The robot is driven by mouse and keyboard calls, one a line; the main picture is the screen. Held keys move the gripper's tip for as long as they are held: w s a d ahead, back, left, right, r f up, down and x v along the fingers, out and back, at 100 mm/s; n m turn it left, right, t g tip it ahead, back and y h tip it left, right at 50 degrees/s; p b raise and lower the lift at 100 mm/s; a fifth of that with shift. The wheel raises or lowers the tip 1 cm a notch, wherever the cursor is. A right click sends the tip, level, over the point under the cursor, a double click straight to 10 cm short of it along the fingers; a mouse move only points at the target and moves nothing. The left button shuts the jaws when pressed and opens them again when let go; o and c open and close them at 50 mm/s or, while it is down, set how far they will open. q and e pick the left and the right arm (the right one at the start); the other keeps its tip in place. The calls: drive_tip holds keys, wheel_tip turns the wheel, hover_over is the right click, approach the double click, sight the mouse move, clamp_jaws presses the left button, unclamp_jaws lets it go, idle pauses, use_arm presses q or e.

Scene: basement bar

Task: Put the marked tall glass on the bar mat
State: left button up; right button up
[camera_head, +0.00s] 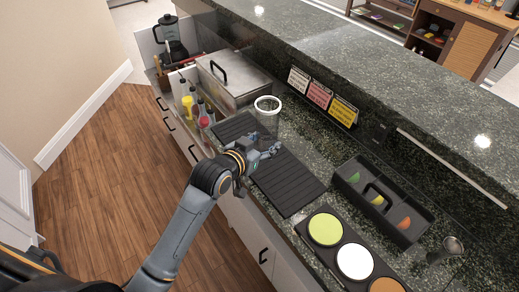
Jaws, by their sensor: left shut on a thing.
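A clear tall glass with a white rim (267,104) shows over the far part of the black bar mat (289,186) on the counter. My left gripper (266,148) reaches in from the left, over the mat, and is shut on the glass. The gripper hides the glass's lower part, so I cannot tell whether its base touches the mat. My right gripper is not in the picture.
A steel lidded bin (232,77) and bottles (203,115) stand beyond the mat. A black garnish caddy (383,200) and a tray of coloured rounds (354,260) stand nearer. Small signs (319,94) line the raised ledge.

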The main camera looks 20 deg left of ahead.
use_arm(q)
drive_tip(key=w+f, duration=0.1)
drive_tip(key=w+a+f, duration=0.1)
drive_tip(key=f, duration=0.2)
drive_tip(key=shift+w+a, duration=0.25)
drive_tip(key=shift+w, duration=0.15)
drive_tip(key=shift+w+a+f, duration=0.2)
drive_tip(key=shift+w+f, duration=0.15)
drive_tip(key=shift+f, duration=0.2)
wheel_tip(320, 180, down, 2)
drive_tip(key=shift+f+p, duration=0.2)
drive_tip(key=shift+p, duration=0.35)
drive_tip(key=shift+f, duration=0.35)
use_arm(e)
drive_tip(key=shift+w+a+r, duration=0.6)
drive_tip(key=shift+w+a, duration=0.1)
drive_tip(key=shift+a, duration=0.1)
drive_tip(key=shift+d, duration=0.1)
use_arm(q)
drive_tip(key=shift+f, duration=0.15)
drive_tip(key=o, duration=1.4)
drive_tip(key=shift+c, duration=0.2)
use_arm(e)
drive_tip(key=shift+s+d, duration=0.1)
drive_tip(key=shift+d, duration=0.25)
